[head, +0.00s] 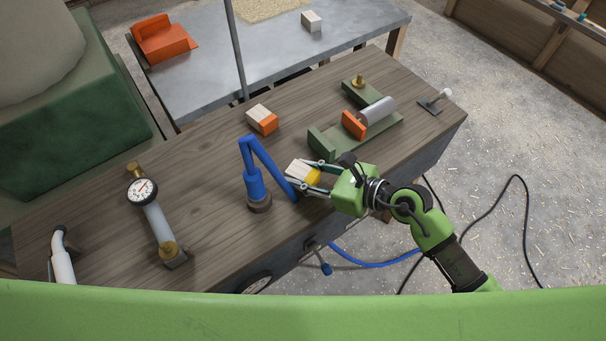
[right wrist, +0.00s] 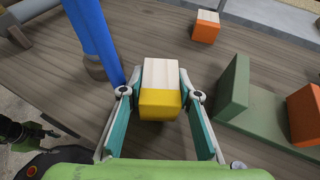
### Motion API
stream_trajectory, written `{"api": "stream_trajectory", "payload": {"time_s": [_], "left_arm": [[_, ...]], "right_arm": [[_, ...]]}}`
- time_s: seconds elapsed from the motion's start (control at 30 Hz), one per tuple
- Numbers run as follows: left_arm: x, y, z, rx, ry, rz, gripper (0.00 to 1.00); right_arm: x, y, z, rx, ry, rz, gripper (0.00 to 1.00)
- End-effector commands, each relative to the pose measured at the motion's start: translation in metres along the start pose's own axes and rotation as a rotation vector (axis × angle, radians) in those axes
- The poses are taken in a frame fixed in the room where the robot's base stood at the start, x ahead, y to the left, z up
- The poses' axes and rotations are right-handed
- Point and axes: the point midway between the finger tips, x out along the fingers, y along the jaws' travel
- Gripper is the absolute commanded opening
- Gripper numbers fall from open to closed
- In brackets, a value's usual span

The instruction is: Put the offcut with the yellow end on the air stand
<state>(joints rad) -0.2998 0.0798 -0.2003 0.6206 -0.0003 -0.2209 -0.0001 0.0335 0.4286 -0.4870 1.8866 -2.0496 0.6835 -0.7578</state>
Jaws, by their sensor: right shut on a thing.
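The offcut with the yellow end (head: 298,169) is a pale wood block, held between the fingers of my right gripper (head: 308,177). In the right wrist view the offcut (right wrist: 160,88) sits between the two teal-padded fingers (right wrist: 160,112), yellow end toward me. It is over the front part of the wooden bench; any gap beneath it is hard to judge. Just left of it stands a blue bent-arm stand (head: 254,183) on a dark round base, also in the wrist view (right wrist: 92,30). No label shows which fixture is the air stand. My left gripper is not in view.
An orange-ended offcut (head: 262,119) lies behind the blue stand. A green fixture with a grey cylinder (head: 375,112) is at right. A gauge on a grey tube (head: 154,217) and a white nozzle (head: 62,262) are at left. Bare bench (head: 215,165) lies between gauge and blue stand.

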Motion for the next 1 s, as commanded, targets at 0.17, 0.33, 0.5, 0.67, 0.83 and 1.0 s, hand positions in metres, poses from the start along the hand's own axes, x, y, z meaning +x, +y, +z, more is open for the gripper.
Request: {"api": "stream_trajectory", "payload": {"time_s": [0.17, 0.33, 0.5, 0.67, 0.83, 1.0], "left_arm": [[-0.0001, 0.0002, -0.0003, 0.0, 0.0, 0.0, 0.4], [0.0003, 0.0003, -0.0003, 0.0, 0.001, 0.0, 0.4], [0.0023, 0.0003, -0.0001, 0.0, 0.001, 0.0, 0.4], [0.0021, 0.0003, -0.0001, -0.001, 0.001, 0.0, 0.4], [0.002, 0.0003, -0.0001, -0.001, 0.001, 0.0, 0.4], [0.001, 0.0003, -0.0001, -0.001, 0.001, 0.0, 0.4]], "right_arm": [[0.0032, 0.0, -0.007, -0.001, -0.002, 0.0, 0.09], [0.0031, 0.0, -0.0071, -0.002, -0.001, -0.001, 0.09], [0.0041, 0.0, -0.01, -0.002, -0.001, -0.001, 0.41], [0.004, 0.0, -0.0099, -0.002, 0.0, -0.001, 0.47], [0.0039, -0.0001, -0.0096, -0.002, -0.001, -0.001, 0.47], [-0.0039, -0.0006, -0.0082, -0.002, 0.001, -0.002, 0.47]]}}
